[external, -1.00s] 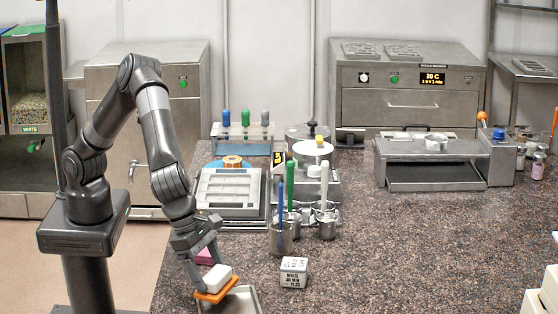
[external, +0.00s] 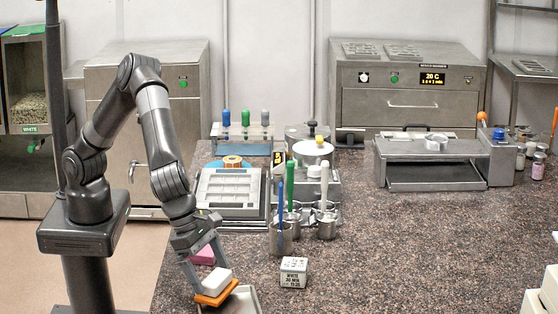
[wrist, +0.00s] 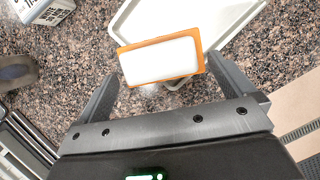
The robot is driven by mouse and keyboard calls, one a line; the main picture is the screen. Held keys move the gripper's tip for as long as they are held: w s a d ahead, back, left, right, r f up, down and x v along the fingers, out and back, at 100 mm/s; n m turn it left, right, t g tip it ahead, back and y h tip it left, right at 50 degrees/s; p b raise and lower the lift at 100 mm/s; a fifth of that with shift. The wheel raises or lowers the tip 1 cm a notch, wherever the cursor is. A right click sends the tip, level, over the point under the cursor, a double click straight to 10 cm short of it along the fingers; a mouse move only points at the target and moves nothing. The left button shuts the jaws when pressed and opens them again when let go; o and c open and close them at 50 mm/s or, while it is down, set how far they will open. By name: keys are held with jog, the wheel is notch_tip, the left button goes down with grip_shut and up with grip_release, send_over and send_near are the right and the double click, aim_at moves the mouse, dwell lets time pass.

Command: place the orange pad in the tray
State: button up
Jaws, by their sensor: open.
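The orange pad (external: 216,299) has a white block (external: 217,281) on top of it, at the front of the counter. The pad (wrist: 126,70) lies between the fingers of my gripper (external: 213,288) in both views. My gripper (wrist: 162,68) is open, with one finger near each short end of the pad. The pale tray (external: 247,299) is close beside and partly behind the pad. In the wrist view the pad overlaps the near edge of the tray (wrist: 222,20). I cannot tell whether the pad rests on the tray's rim or on the counter.
A small white labelled box (external: 293,272) stands right of the tray. A pink block (external: 203,256) sits behind my gripper. Metal cups with coloured handles (external: 283,238) stand farther back. The counter on the right (external: 400,260) is clear.

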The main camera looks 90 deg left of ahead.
jog(key=v, duration=1.2)
jog(key=a+r+n+t+y, duration=0.1)
jog(key=a+r+n, duration=0.2)
jog(key=a+n, duration=1)
jog(key=a+r+n+y, duration=0.2)
jog(key=a+r+n, duration=0.3)
jog(key=a, duration=1.4)
jog(key=s+a+f+n, duration=0.2)
jog(key=s+a+n, duration=0.5)
jog(key=a+n, duration=0.4)
jog(key=s+a+f+n+h, duration=0.1)
jog(key=s+a+f+n, duration=0.2)
jog(key=s+a+n, duration=0.5)
jog(key=a+n, duration=0.2)
jog(key=n, duration=0.1)
jog(key=shift+a, duration=0.4)
